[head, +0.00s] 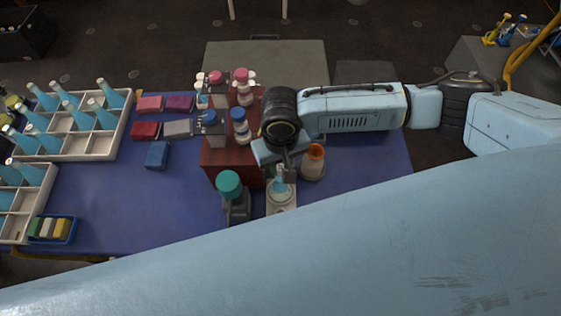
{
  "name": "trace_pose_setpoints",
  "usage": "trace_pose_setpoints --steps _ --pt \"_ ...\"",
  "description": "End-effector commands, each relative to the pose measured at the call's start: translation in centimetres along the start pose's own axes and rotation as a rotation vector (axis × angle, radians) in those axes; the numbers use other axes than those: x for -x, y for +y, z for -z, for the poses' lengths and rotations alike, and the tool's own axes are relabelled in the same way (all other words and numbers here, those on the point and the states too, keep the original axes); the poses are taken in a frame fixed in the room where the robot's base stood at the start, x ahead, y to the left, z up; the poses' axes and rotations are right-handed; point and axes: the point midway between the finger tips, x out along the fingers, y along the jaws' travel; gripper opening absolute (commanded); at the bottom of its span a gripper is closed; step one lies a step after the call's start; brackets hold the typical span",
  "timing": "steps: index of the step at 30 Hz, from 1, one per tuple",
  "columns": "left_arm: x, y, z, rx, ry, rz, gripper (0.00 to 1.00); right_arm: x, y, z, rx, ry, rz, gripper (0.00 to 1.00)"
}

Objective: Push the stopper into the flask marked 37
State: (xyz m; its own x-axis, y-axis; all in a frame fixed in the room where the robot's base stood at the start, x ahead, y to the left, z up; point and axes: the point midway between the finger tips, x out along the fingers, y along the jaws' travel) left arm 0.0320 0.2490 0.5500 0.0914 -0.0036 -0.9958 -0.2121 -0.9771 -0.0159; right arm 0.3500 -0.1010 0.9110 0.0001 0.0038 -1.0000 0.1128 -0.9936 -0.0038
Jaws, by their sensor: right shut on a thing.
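A small conical flask with light blue contents (281,185) stands on a pale stand (281,209) near the front of the table. No marking on it is readable, so I cannot confirm the 37. My right gripper (284,172) points down right over the flask's neck. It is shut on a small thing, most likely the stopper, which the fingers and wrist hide. I cannot tell whether the stopper touches the neck or sits in it. My left gripper is out of view.
A teal-capped bottle (230,186) stands close left of the flask, an orange-topped container (314,161) close right. A red-brown box (218,157) with several bottles is behind. White racks (102,147) of blue flasks stand at left. Blue tabletop (120,205) is clear between.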

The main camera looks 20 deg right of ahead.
Motion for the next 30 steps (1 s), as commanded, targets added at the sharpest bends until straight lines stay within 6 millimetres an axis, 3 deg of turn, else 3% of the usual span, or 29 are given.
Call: trace_pose_setpoints --steps 30 --pt "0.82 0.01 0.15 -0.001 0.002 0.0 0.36 -0.59 -0.02 -0.06 0.0 0.0 0.0 0.03"
